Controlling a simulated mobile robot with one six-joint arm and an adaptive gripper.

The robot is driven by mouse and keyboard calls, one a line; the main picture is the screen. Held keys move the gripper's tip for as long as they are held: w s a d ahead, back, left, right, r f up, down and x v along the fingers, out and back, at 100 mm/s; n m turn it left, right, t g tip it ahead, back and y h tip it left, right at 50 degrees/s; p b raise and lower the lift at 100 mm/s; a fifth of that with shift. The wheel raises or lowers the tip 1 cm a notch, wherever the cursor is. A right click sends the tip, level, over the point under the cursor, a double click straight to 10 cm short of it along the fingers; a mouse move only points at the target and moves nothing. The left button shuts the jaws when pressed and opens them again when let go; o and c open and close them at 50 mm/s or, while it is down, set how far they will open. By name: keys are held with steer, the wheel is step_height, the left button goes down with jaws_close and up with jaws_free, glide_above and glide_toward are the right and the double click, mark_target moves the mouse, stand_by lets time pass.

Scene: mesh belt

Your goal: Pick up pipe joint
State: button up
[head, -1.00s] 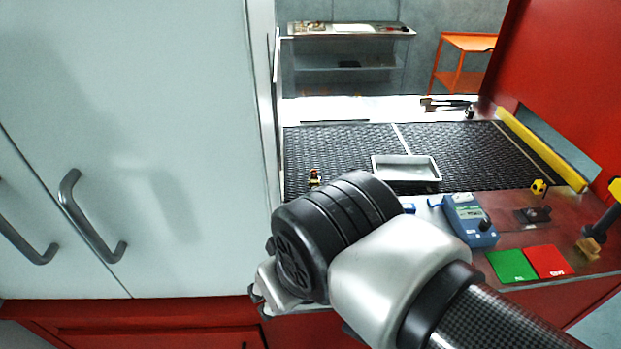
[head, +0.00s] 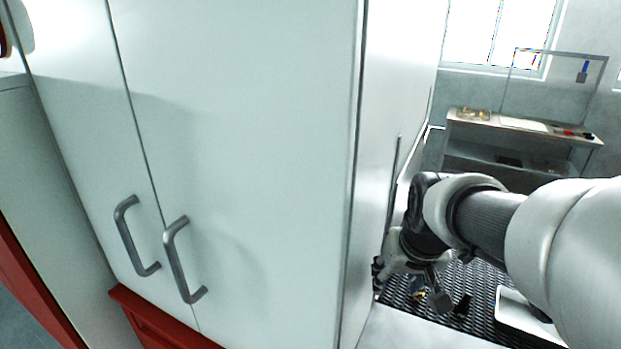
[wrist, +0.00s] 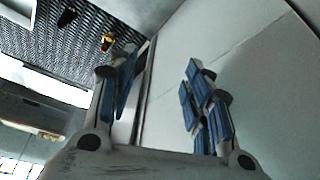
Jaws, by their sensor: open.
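A small brass-coloured piece (head: 419,295), which looks like the pipe joint, lies on the black mesh belt (head: 482,333) near the cabinet's side. It also shows in the wrist view (wrist: 107,42), beyond the left finger, with a dark end. My gripper (head: 408,284) is close to it in the head view, above the belt beside the cabinet. In the wrist view my gripper (wrist: 162,82) is open and empty, with blue pads facing the pale panel. The piece is outside the space between the fingers.
A tall white cabinet (head: 260,120) stands close on the left of my gripper. A small dark object (head: 463,305) lies on the belt right of the brass piece. A pale tray (head: 512,318) is farther right, partly hidden by my arm. A bench (head: 520,124) stands behind.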

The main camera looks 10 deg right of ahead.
steer(key=w+d+f+m+p, duration=0.1)
steer(key=w+d+f, duration=0.35)
steer(key=d, duration=0.35)
steer(key=w+d+f+m+p, duration=0.1)
steer(key=w+d+f, duration=0.3)
steer(key=w+d, duration=0.3)
steer(key=shift+h, duration=0.4)
steer(key=shift+s+d+b+x, duration=0.2)
steer(key=shift+b+x, duration=0.5)
steer(key=shift+x, duration=2.3)
steer(key=shift+s+d+b+x, duration=0.15)
steer(key=shift+b+x, duration=0.55)
steer(key=shift+x, duration=2.35)
steer(key=shift+s+d+b+x, duration=0.2)
steer(key=shift+b+x, duration=0.5)
steer(key=shift+x, duration=2.3)
steer(key=shift+w, duration=0.1)
jaws_close()
